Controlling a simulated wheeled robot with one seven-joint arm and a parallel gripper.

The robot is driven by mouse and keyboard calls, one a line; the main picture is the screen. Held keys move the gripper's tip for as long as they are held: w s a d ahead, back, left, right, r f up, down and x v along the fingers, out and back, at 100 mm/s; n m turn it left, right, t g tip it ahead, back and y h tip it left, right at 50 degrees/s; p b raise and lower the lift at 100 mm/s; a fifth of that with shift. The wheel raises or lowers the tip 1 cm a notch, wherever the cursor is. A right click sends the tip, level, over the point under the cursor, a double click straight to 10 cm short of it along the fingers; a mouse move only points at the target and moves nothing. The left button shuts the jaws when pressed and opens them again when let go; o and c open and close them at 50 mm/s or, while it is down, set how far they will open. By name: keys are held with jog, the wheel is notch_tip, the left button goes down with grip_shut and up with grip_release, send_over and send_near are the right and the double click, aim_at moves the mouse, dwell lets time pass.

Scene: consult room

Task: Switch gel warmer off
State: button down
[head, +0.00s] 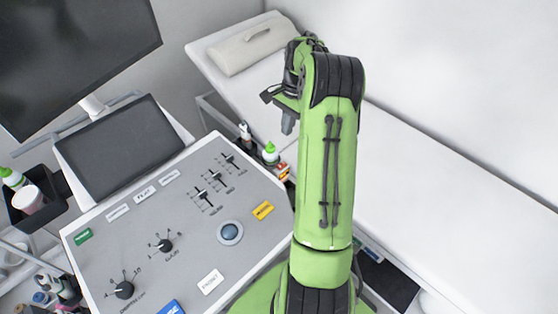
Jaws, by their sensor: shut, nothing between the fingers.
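My gripper (287,125) hangs at the far end of my green arm, pointing down, beyond the console's right edge. It is shut and empty, and appears apart from anything. Just below it in the picture, a white bottle with a green cap (270,150) stands at the console's right side. A small orange-red part (283,170) shows beside the bottle, partly hidden by my arm. This spot may be the gel warmer, but I cannot tell for certain. Its switch and the switch's position cannot be made out.
The grey console (190,240) carries knobs, sliders, a trackball (230,232) and colored buttons. A dark touchscreen (120,147) and a large monitor (75,55) stand behind it. A white couch (440,170) with a pillow (250,43) lies behind and right. A black bin (38,205) hangs at left.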

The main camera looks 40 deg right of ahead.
aim_at(280, 168)
jog(key=a+f, duration=0.1)
jog(key=f, duration=0.3)
jog(key=f+b, duration=0.1)
jog(key=f, duration=0.4)
jog(key=a+f, duration=0.1)
jog(key=f, duration=0.4)
jog(key=shift+a+b, duration=0.3)
jog(key=shift+b, duration=0.1)
